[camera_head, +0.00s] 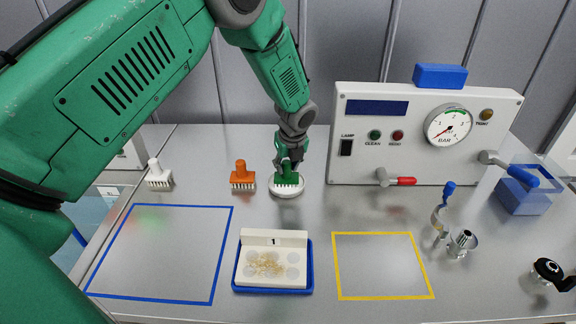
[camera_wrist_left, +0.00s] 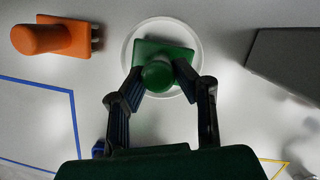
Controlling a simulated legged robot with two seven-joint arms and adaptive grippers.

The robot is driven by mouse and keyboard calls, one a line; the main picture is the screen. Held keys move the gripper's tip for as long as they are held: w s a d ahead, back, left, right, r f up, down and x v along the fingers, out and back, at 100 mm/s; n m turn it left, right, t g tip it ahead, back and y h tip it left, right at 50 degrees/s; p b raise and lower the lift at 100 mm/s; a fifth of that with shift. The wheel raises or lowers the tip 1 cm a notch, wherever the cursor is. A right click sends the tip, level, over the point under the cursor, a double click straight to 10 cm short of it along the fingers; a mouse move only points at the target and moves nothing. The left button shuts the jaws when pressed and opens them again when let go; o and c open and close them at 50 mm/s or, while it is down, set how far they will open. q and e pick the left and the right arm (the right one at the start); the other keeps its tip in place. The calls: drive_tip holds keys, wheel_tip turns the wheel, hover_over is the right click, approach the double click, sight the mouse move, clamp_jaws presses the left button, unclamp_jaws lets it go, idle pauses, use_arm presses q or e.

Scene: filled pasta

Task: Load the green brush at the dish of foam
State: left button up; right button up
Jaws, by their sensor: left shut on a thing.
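The green brush (camera_head: 287,179) is upright, bristles down, at the white dish of foam (camera_head: 286,192). My left gripper (camera_head: 289,163) is shut on the brush's handle from above. In the left wrist view the green brush (camera_wrist_left: 160,62) lies inside the round rim of the dish (camera_wrist_left: 128,50), between the fingers of my left gripper (camera_wrist_left: 158,82). The bristle tips look to be at the foam, but I cannot tell how deep they sit. My right gripper is not in view.
An orange brush (camera_head: 242,176) and a white brush (camera_head: 158,176) stand to the left. A gauge panel (camera_head: 350,130) stands at the right.

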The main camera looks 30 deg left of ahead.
use_arm(q)
drive_tip(key=shift+f, duration=0.1)
idle(0.3)
wheel_tip(320, 180, up, 7)
drive_tip(key=p, duration=0.6)
drive_tip(key=shift+p, duration=0.3)
idle(0.5)
